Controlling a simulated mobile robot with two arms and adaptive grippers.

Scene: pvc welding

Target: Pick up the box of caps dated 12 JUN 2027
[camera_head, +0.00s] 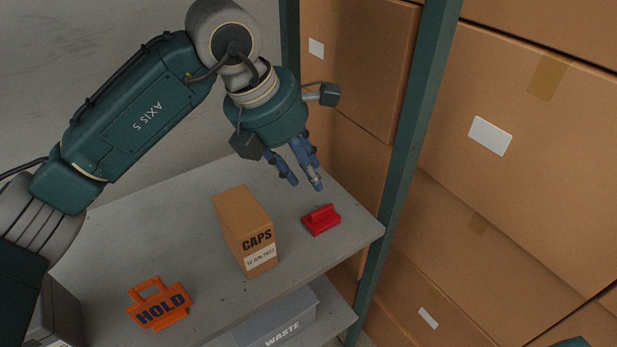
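A tall brown cardboard box (243,225) stands upright on the grey shelf top (180,215). Its front reads CAPS, with a white label that reads 12 JUN 2027 in small print. My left gripper (305,184) is above the shelf, to the upper right of the box and apart from it. Its blue fingers point down and stand apart with nothing visible between them, so it looks open and empty. My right gripper is not in view.
A red block with a raised grip (321,219) lies right of the box. An orange HOLD sign (160,304) is at the front left. A grey WASTE bin (275,322) sits on the lower shelf. A green post (405,150) and stacked cartons (520,150) stand at right.

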